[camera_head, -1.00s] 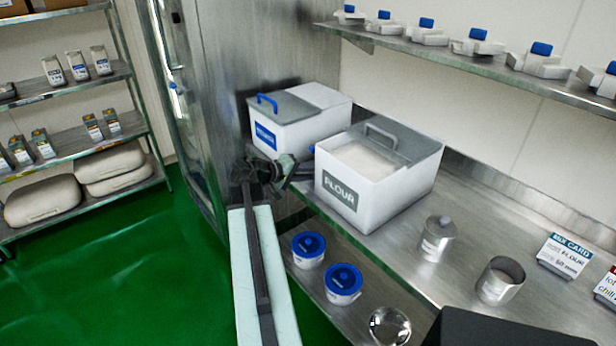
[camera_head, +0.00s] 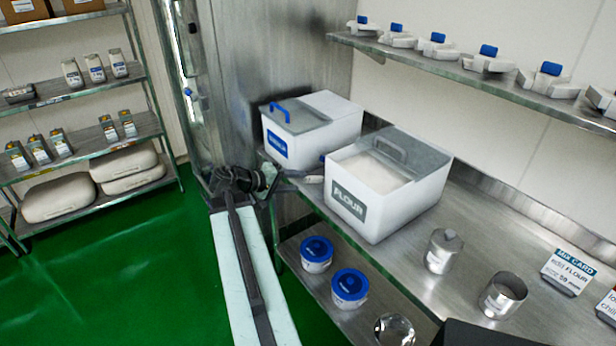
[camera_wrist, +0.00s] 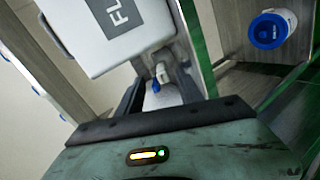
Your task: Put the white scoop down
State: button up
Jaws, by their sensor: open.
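A small white piece with a blue tip, likely the white scoop (camera_wrist: 161,74), shows between my fingers in the wrist view, beside the flour bin (camera_wrist: 112,30). Most of its shape is hidden or too small to tell. In the head view only a bit of blue shows by the left corner of the flour bin (camera_head: 418,203). My gripper (camera_head: 302,179) is at the bench's left edge, in front of the gap between the two bins. In the wrist view my gripper (camera_wrist: 160,85) is open, its dark fingers on either side of the white piece.
A second white bin (camera_head: 338,128) stands behind the flour bin. A metal shaker (camera_head: 442,252) and an open metal cup (camera_head: 502,296) stand to the right on the steel bench (camera_head: 480,220). Blue-lidded tubs (camera_head: 350,287) sit on the lower shelf. Green floor lies clear at left.

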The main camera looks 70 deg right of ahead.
jog(key=shift+v, duration=0.95)
jog(key=w+a+f+n+t+y, duration=0.2)
jog(key=w+a+f, duration=0.2)
jog(key=w+a, duration=0.4)
jog(key=w+a+f+n+t+y, duration=0.1)
jog(key=w+a+f+t, duration=0.15)
jog(key=w+a, duration=0.6)
jog(key=w+a+f+n+t+y, duration=0.2)
jog(key=w+a+f, duration=0.3)
jog(key=a, duration=0.6)
jog(key=w+a+f+n+y, duration=0.1)
jog(key=w+a+n+y, duration=0.1)
jog(key=a, duration=1.3)
jog(key=w+a+f+n+y, duration=0.1)
jog(key=w+a+n+y, duration=0.1)
jog(key=a, duration=1.3)
jog(key=shift+w+f+t+y, duration=0.3)
jog(key=shift+w+t+y, duration=0.2)
jog(key=shift+y, duration=0.5)
